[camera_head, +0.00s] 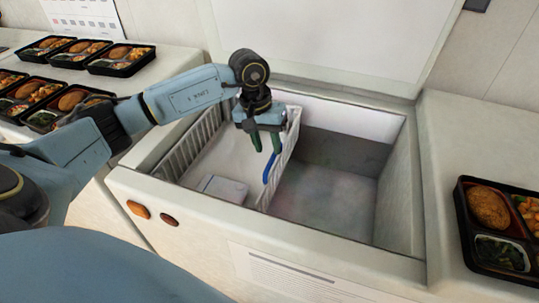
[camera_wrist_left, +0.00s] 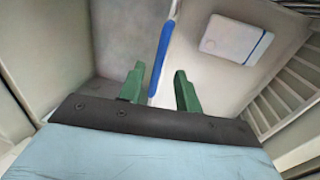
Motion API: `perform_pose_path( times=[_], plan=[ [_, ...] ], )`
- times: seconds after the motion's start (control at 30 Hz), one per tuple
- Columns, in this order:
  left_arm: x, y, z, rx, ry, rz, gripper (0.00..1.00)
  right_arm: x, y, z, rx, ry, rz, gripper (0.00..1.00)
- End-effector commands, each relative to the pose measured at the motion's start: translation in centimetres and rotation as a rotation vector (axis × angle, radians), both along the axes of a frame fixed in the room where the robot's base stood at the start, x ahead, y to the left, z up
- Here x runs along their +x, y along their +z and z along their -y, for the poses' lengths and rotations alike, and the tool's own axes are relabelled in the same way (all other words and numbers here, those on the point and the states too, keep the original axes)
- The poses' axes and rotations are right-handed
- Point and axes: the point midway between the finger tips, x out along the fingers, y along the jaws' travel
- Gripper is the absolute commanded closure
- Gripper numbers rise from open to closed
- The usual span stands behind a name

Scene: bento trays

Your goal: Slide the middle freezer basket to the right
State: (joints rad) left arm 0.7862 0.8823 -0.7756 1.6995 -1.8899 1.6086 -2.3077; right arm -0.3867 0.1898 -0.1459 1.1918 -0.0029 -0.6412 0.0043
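The freezer basket (camera_head: 185,158) is white with slatted walls and fills the left part of the open freezer. A blue grip strip (camera_head: 270,168) runs along the top of its right wall; the strip also shows in the wrist view (camera_wrist_left: 162,52). My left gripper (camera_head: 266,148) points down over that wall. In the wrist view its green fingers (camera_wrist_left: 159,90) are apart, one on each side of the wall's top edge, with gaps beside it. Whether the fingertips reach below the edge is hard to tell. My right gripper is not in view.
A white lidded box (camera_head: 222,188) lies in the basket. The freezer floor (camera_head: 325,205) to the right of the basket is bare up to the right wall. The raised lid (camera_head: 340,40) stands behind. Bento trays sit on the left counter and right counter (camera_head: 465,285).

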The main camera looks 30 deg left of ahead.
Motion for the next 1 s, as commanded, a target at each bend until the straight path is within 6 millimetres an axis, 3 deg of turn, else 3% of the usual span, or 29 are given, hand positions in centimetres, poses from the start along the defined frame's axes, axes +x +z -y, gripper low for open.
perform_pose_path(
  times=[0.2,0.57,0.83,1.0],
  plan=[
    [0.1,-2.8,0.6,-0.002,0.001,-0.001,0.66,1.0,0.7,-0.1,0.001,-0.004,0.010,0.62],
    [0.2,-3.3,0.7,-0.002,0.000,0.001,0.66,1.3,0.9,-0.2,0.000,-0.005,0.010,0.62],
    [0.2,-3.3,0.7,-0.002,0.000,0.001,0.97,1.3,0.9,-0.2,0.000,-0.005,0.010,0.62],
    [0.2,-3.3,0.7,-0.002,0.000,0.000,1.00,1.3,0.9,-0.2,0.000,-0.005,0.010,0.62]
  ],
)
